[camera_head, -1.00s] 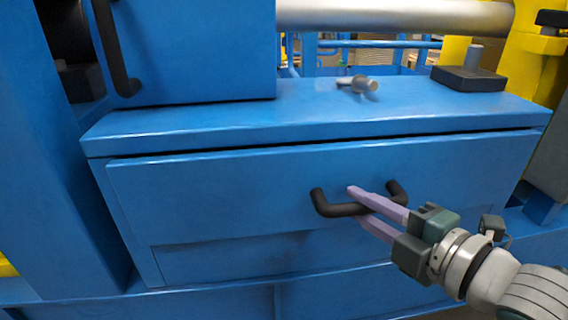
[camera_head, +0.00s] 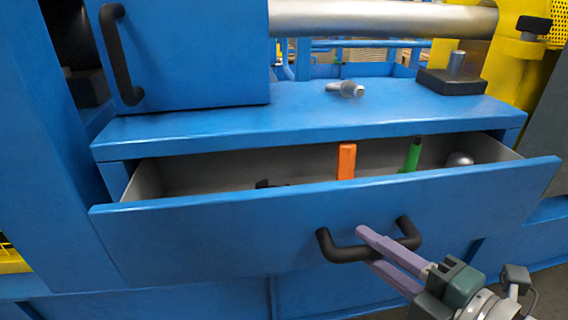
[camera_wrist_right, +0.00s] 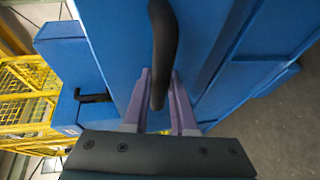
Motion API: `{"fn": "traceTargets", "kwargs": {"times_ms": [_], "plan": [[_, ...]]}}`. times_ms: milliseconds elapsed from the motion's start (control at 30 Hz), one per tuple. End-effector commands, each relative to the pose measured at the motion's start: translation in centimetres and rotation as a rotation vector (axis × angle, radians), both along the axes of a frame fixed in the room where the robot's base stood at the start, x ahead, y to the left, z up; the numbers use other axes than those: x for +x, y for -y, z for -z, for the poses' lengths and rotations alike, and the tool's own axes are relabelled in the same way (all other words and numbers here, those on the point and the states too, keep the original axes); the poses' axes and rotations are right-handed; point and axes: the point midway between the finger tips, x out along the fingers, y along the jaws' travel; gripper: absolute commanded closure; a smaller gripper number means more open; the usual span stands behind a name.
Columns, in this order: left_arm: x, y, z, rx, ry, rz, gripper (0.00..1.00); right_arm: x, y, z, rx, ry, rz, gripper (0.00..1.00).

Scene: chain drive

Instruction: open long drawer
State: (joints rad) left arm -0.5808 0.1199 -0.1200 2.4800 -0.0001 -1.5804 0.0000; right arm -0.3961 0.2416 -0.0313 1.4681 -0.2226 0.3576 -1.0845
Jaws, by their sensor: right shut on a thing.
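The long blue drawer (camera_head: 225,225) stands partly open below the blue bench top, its front tilted a little in the picture. Its black bar handle (camera_head: 345,253) is on the right half of the front. My right gripper (camera_head: 368,248) is shut on the handle, one purple finger above the bar and one below. In the right wrist view the black handle (camera_wrist_right: 163,50) runs between the two purple fingers (camera_wrist_right: 159,92). My left gripper is not in view.
Inside the drawer are an orange object (camera_head: 347,161), a green object (camera_head: 412,156), a grey rounded one (camera_head: 459,160) and a dark one (camera_head: 268,184). A metal bolt-like part (camera_head: 347,88) lies on the bench top. A blue cabinet door with a black handle (camera_head: 118,60) stands at upper left.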

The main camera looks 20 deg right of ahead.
Motion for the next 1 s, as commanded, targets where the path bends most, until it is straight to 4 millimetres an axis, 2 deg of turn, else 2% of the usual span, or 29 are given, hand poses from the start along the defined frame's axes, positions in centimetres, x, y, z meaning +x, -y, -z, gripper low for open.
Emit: {"fn": "traceTargets", "kwargs": {"times_ms": [100,300,667,700,933,1000], "plan": [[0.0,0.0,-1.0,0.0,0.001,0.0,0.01,-2.2,-0.5,-0.1,0.002,-0.007,0.003,1.0],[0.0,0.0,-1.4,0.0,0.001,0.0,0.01,-4.3,-1.0,0.0,0.001,-0.004,0.003,1.0],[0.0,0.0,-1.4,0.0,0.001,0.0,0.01,-4.7,-1.0,0.0,-0.002,-0.002,0.003,1.0],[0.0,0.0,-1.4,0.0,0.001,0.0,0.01,-4.7,-1.1,0.0,-0.002,-0.002,0.003,0.74],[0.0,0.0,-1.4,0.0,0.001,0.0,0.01,-4.7,-1.1,0.0,-0.002,-0.002,0.002,0.48],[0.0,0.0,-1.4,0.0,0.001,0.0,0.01,-4.7,-1.1,0.0,-0.002,-0.003,0.002,0.45]]}}
